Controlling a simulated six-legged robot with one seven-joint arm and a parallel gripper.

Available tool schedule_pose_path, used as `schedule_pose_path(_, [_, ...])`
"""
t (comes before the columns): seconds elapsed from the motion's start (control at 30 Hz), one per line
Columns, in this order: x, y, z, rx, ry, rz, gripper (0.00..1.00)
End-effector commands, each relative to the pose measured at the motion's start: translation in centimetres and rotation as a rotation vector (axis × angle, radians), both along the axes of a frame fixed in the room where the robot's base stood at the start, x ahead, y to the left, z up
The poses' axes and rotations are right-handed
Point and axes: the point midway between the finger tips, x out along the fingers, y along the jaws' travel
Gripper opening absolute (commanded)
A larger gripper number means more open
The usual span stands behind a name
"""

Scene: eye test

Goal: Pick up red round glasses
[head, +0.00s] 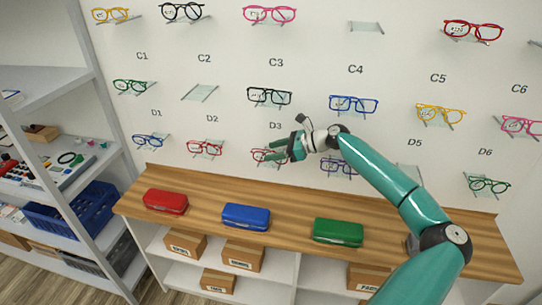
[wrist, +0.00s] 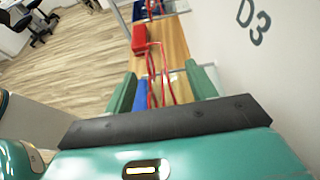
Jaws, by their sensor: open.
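A pair of red glasses (head: 259,155) sits on the wall below the D3 label, partly hidden by my gripper (head: 284,153). In the wrist view, the red glasses (wrist: 151,92) show between the two green fingers of my gripper (wrist: 161,88), which are apart on either side of the frame. I cannot tell whether the fingers touch it; its lens shape is hard to make out. Another red pair (head: 205,148) hangs to the left below D2. A dark red pair (head: 473,31) is at the upper right above C5.
Below is a wooden counter (head: 190,184) with red (head: 166,201), blue (head: 246,216) and green (head: 338,232) cases. Other glasses and some empty clear holders line the wall. A grey shelf unit (head: 70,75) stands left.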

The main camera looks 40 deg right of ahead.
Motion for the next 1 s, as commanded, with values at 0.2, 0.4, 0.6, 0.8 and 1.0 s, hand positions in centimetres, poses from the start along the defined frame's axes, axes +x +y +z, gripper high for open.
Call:
schedule_pose_path(0.2, [0.1, -0.2, 0.0, 0.0, 0.0, 0.0, 0.43])
schedule_pose_path(0.4, [0.0, -0.2, 0.0, 0.0, 0.0, 0.0, 0.09])
schedule_pose_path(0.6, [0.0, -0.2, 0.0, 0.0, 0.0, 0.0, 0.09])
schedule_pose_path(0.8, [0.0, -0.2, 0.5, -0.001, 0.0, 0.0, 0.09])
schedule_pose_path(1.0, [0.0, -0.2, 2.0, -0.003, 0.001, -0.001, 0.09])
